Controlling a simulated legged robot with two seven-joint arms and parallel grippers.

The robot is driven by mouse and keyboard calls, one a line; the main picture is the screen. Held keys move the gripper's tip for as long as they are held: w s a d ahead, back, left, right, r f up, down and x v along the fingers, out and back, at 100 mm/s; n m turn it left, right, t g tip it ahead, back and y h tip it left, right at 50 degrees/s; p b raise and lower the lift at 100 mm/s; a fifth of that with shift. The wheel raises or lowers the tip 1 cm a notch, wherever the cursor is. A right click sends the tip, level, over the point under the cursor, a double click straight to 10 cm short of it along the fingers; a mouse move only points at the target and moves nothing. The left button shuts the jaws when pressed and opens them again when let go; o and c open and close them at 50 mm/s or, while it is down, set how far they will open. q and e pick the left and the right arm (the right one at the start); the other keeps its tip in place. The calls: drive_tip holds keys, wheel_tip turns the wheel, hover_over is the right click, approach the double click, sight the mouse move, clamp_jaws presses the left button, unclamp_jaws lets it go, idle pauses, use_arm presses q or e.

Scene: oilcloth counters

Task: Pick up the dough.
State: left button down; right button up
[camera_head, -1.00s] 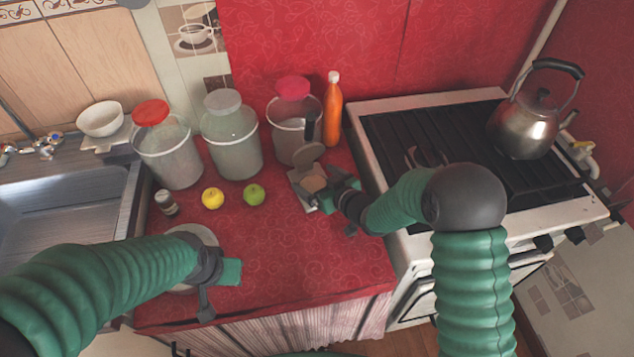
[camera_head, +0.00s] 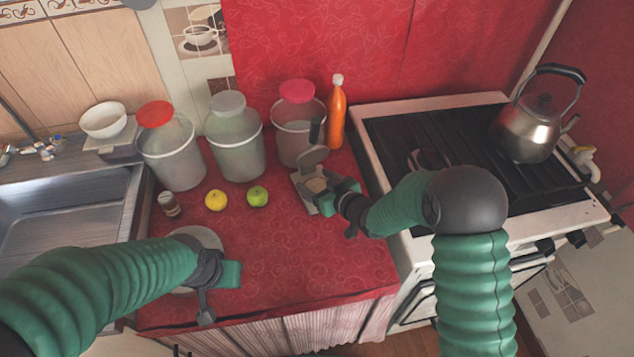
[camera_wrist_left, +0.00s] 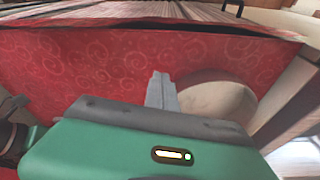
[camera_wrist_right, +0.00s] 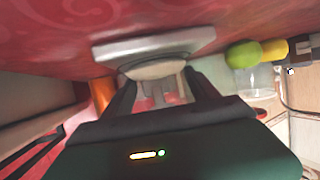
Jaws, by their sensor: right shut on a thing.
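The dough is a pale beige round piece (camera_wrist_right: 155,70) between my right fingers in the right wrist view. It is close against a grey metal press (camera_wrist_right: 150,46); I cannot tell whether they touch. In the head view the press (camera_head: 303,190) stands open on the red counter, its round lid tilted up at the back. My right gripper (camera_head: 325,188) reaches in from the right and is shut on the dough, mostly hiding it there. My left gripper (camera_head: 206,308) is shut and empty near the counter's front left; its fingers lie together in the left wrist view (camera_wrist_left: 161,90).
A yellow fruit (camera_head: 216,200), a green apple (camera_head: 257,196) and a small jar (camera_head: 169,204) stand left of the press. Lidded containers (camera_head: 236,145) and an orange bottle (camera_head: 337,117) stand behind. A stove (camera_head: 385,150) with a kettle (camera_head: 530,130) is right. The front middle counter is clear.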

drive_tip(key=s+a, duration=0.3)
drive_tip(key=s, duration=0.1)
drive_tip(key=s+a+r, duration=0.1)
drive_tip(key=s+a, duration=0.7)
drive_tip(key=shift+s+a+r, duration=0.1)
drive_tip(key=shift+a+r, duration=0.1)
drive_tip(key=shift+s+a, duration=0.35)
drive_tip(key=shift+s, duration=0.15)
